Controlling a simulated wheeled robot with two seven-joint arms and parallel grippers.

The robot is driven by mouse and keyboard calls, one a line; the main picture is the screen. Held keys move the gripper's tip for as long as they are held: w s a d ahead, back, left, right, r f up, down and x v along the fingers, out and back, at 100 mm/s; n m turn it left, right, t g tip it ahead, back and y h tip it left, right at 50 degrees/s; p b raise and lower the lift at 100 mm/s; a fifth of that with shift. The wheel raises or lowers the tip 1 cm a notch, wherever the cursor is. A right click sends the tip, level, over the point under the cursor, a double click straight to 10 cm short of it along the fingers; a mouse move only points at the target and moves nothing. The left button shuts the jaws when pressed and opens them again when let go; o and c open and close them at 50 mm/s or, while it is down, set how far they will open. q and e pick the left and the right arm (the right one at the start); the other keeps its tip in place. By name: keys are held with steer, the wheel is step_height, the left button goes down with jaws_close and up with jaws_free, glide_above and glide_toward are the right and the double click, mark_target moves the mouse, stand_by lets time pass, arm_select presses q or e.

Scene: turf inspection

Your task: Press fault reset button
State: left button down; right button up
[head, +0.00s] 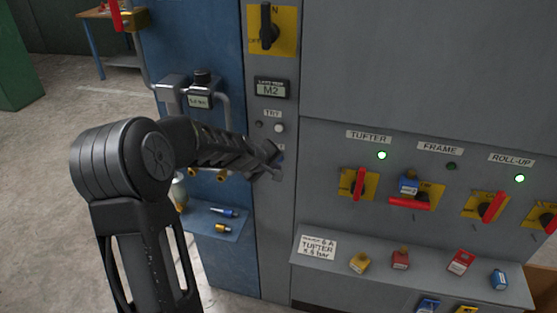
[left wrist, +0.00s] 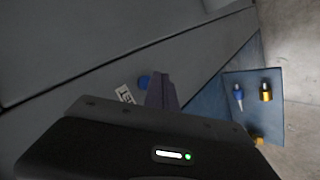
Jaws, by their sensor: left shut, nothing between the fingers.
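A blue round button (left wrist: 144,82) shows on the grey panel in the left wrist view, beside a small white label (left wrist: 125,94) whose full text I cannot read. My left gripper (head: 273,165) is shut and empty, with its tips close to the narrow grey column below the TRY label. Its closed fingers (left wrist: 163,92) partly cover the blue button in the wrist view. I cannot tell whether they touch it. In the head view the gripper hides most of that spot. My right gripper is in neither view.
Above are a white button (head: 279,128), the M2 display (head: 272,89) and a black rotary switch (head: 267,26). To the right, the TUFTER lamp (head: 382,155) and ROLL-UP lamp (head: 520,178) glow green; the FRAME lamp (head: 451,166) is dark. A ledge (head: 345,271) holds several padlocks.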

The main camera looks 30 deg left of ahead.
arm_select(q)
steer(key=shift+w, duration=0.1)
steer(key=shift+w+a, duration=0.1)
steer(key=shift+w, duration=0.2)
steer(key=shift+w+a, duration=0.15)
steer(key=shift+w, duration=0.3)
stand_by(0.6)
steer(key=shift+s, duration=0.15)
stand_by(0.3)
steer(key=shift+s+d, duration=0.25)
steer(key=shift+s, duration=0.4)
steer(key=shift+s, duration=0.15)
steer(key=s, duration=0.1)
steer(key=s+d+b, duration=0.1)
steer(key=s, duration=0.2)
steer(key=shift+s+d, duration=0.25)
steer(key=shift+d, duration=0.1)
